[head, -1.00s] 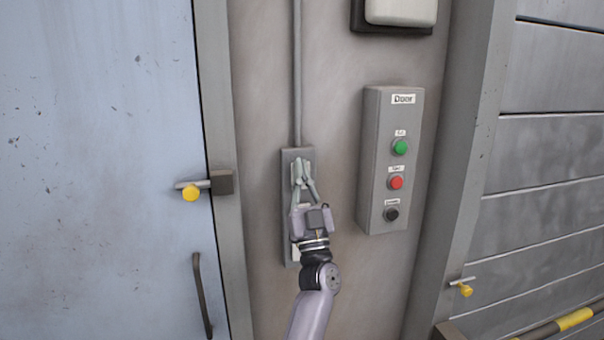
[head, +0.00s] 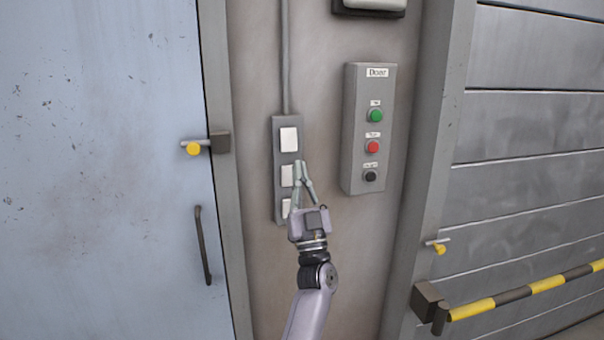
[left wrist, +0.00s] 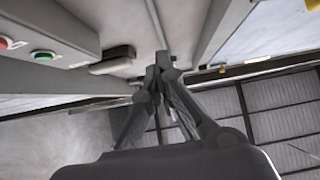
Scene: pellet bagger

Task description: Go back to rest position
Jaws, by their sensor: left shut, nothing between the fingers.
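My left gripper (head: 302,166) is in front of the wall in the head view, with its fingertips together and nothing between them. It overlaps the right edge of a grey switch panel (head: 274,150) with white rocker switches (head: 289,139). I cannot tell from the head view how far the fingertips are from the panel. In the left wrist view the shut fingertips (left wrist: 159,62) point along the wall, with no object held. My right gripper is not in view.
A grey door control box (head: 352,125) with green, red and black buttons is mounted right of the switch panel. A blue-grey door (head: 100,170) with a dark handle (head: 202,245) stands at left. A slatted shutter (head: 540,140) and a yellow-black barrier bar (head: 545,284) are at right.

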